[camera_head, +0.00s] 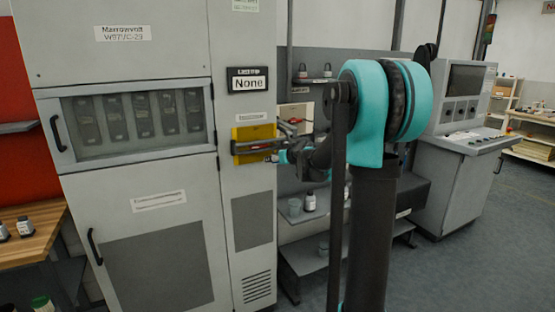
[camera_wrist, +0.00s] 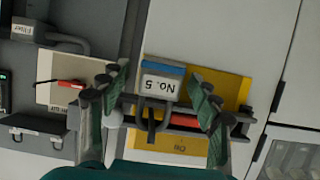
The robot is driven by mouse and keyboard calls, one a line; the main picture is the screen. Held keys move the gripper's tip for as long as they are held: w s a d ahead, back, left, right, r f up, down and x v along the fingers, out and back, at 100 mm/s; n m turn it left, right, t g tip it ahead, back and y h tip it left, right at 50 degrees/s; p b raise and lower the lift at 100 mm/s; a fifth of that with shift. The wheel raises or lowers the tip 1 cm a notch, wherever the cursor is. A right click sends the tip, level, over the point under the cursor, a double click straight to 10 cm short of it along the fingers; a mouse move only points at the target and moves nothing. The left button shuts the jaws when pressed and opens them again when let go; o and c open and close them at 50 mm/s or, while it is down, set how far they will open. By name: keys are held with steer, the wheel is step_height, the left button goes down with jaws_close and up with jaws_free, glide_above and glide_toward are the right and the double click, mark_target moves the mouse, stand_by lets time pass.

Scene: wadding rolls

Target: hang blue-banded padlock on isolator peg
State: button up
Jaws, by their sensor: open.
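The blue-banded padlock (camera_wrist: 161,80), a grey body labelled No. 5, shows in the wrist view in front of the yellow isolator panel (camera_wrist: 224,86). Its dark shackle points down in that picture and overlaps a dark peg-like part (camera_wrist: 152,130); I cannot tell for certain that it loops around it. A dark bar with a red strip (camera_wrist: 184,120) crosses the panel. My gripper (camera_wrist: 155,79) is open, with one green finger on each side of the padlock and gaps between. In the head view my gripper (camera_head: 284,154) is at the yellow panel (camera_head: 245,133); the padlock cannot be made out there.
The panel is on a grey cabinet (camera_head: 140,195) with a sign reading None (camera_head: 248,80). A pale plate with a red lever (camera_wrist: 58,82) is beside it. Shelves (camera_head: 300,210) with small items stand right of the cabinet, then a control console (camera_head: 465,150). Open floor lies right.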

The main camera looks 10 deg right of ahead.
steer(key=v, duration=1.2)
steer(key=s+a+f+m+g+h, duration=0.1)
steer(key=s+a+f+g, duration=0.15)
steer(key=s+f, duration=0.6)
steer(key=s+a+f+g, duration=0.1)
steer(key=s+f+g, duration=0.2)
steer(key=s+f, duration=0.55)
steer(key=s+d+f+m+g+h, duration=0.1)
steer(key=s+d+f, duration=0.1)
steer(key=s+f, duration=0.3)
steer(key=s+d+f+m+g+h, duration=0.1)
steer(key=s+d+f+g+h, duration=0.1)
steer(key=s, duration=0.9)
step_height(320, 180, down, 3)
steer(key=shift+d+r+m, duration=0.1)
steer(key=shift+d+m, duration=0.2)
steer(key=shift+d, duration=0.15)
steer(key=shift+c, duration=0.6)
